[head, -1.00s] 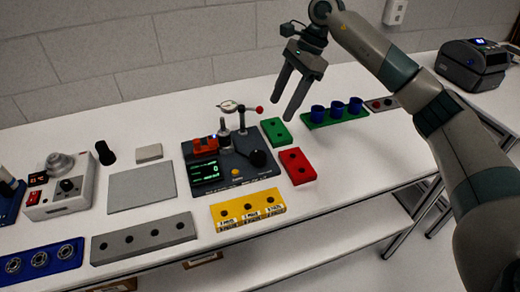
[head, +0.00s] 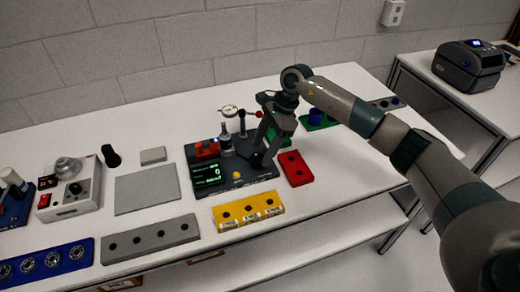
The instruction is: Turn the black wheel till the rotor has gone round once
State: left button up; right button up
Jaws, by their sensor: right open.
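A dark test unit (head: 215,191) stands on the white table, with a green-lit display (head: 207,174) that reads 0. A grey upright shaft (head: 225,140), which I take for the rotor, stands at its back, beside an orange-red part (head: 207,149). The black wheel is on the unit's right side, mostly hidden behind my right gripper. My right gripper (head: 263,157) points down at the wheel with its fingers apart. I cannot tell whether the fingers touch the wheel. My left gripper is not in view.
A dial gauge (head: 229,111) with a red-tipped lever stands behind the unit. A red block (head: 295,169) is close on the right, a green block partly behind the gripper, and a yellow block (head: 248,212) in front. Grey plates and a control box (head: 69,192) are on the left.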

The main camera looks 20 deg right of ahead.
aim_at(258, 162)
jog(key=shift+p+x, duration=0.3)
jog(key=shift+x, duration=1.05)
jog(key=c, duration=1.1)
jog(key=shift+o, duration=0.2)
